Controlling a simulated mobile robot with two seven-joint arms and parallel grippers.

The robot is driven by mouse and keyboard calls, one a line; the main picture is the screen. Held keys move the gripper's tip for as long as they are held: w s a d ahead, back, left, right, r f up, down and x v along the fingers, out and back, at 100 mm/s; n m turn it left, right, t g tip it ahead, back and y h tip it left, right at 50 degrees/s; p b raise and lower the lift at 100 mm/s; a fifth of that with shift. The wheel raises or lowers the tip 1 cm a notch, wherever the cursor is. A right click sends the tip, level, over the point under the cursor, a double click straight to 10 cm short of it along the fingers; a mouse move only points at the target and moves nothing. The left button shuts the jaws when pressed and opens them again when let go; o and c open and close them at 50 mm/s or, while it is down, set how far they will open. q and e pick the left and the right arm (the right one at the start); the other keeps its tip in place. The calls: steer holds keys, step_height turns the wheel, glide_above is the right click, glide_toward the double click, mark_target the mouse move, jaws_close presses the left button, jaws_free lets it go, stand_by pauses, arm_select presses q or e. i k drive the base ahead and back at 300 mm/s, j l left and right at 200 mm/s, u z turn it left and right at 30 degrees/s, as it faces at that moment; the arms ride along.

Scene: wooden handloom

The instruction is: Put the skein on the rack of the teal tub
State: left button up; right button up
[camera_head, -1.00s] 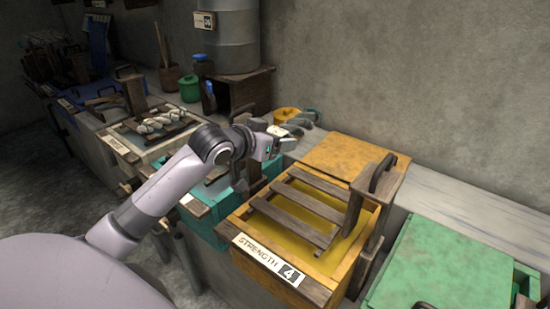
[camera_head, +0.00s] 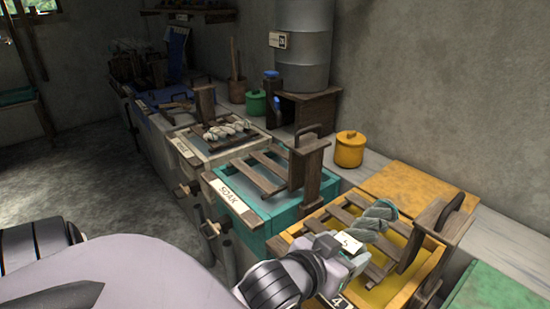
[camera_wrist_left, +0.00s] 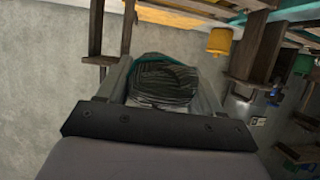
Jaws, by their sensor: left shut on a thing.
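A twisted grey-green skein (camera_head: 378,218) is held in my left gripper (camera_head: 352,246), which is shut on it. In the head view they appear in front of the yellow tub (camera_head: 398,296) and its slatted rack; the exact height is hard to tell. The teal tub (camera_head: 262,222), labelled SOAK, is left of and beyond them. Its wooden slatted rack (camera_head: 262,172) looks bare. In the left wrist view the skein (camera_wrist_left: 163,82) sits between the fingers, with a teal band along its upper edge. My right gripper is not in view.
An upright wooden post with a handle (camera_head: 308,160) stands at the teal tub's right side, and another (camera_head: 440,225) at the yellow tub. A pale skein (camera_head: 226,129) lies on the farther white tub's rack (camera_head: 205,150). A yellow pot (camera_head: 350,150) stands behind.

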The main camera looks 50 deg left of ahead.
mark_target(262, 158)
steer(key=k+j, duration=0.25)
steer(key=j, duration=0.95)
steer(key=i+j, duration=0.1)
steer(key=j, duration=0.2)
steer(key=i+j, duration=0.1)
steer(key=j, duration=0.2)
steer(key=i+j, duration=0.15)
